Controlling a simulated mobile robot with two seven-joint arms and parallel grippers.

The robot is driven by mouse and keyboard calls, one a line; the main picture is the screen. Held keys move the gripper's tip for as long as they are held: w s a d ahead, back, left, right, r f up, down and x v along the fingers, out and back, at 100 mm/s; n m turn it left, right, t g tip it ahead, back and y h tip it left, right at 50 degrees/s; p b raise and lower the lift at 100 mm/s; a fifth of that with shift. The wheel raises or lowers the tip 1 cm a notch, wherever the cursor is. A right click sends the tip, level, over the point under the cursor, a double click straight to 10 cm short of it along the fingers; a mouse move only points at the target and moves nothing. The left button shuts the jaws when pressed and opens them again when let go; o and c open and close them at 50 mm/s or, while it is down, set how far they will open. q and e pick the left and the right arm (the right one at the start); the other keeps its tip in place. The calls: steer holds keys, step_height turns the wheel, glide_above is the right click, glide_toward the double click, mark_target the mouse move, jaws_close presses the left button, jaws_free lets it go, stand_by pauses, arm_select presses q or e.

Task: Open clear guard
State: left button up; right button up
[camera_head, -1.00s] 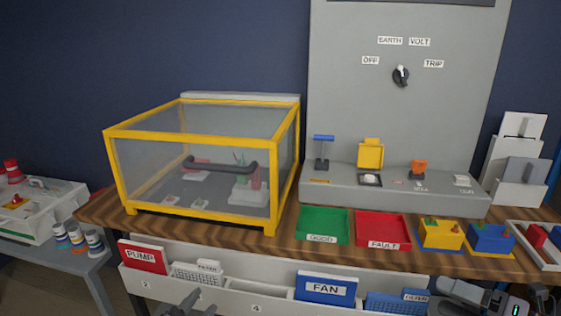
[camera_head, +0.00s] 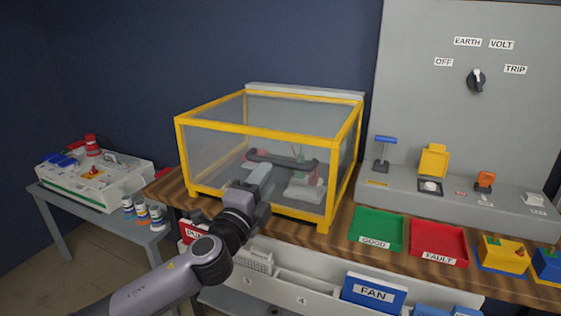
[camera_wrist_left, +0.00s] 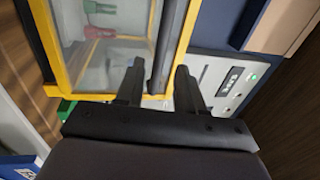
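The clear guard (camera_head: 215,150) is a see-through box with a yellow frame on the wooden bench. A dark bar handle (camera_head: 285,163) runs across its front; its left end is close to my left gripper (camera_head: 260,180). In the left wrist view my left gripper (camera_wrist_left: 160,80) has its two fingers apart, and the dark handle (camera_wrist_left: 168,40) appears between them. I cannot tell whether the fingers reach around it or stop short. Red, green and white parts (camera_head: 303,185) show inside the guard, which is closed. My right gripper is out of view.
Right of the guard are a green GOOD tray (camera_head: 377,228), a red FAULT tray (camera_head: 438,241) and a grey panel (camera_head: 430,110) with a dial. A side table with a white unit (camera_head: 95,180) and small bottles (camera_head: 142,211) stands left. A bin rail (camera_head: 300,282) runs below the bench.

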mark_target(276, 164)
arm_select(q)
steer(key=shift+x, duration=3.45)
jaws_close()
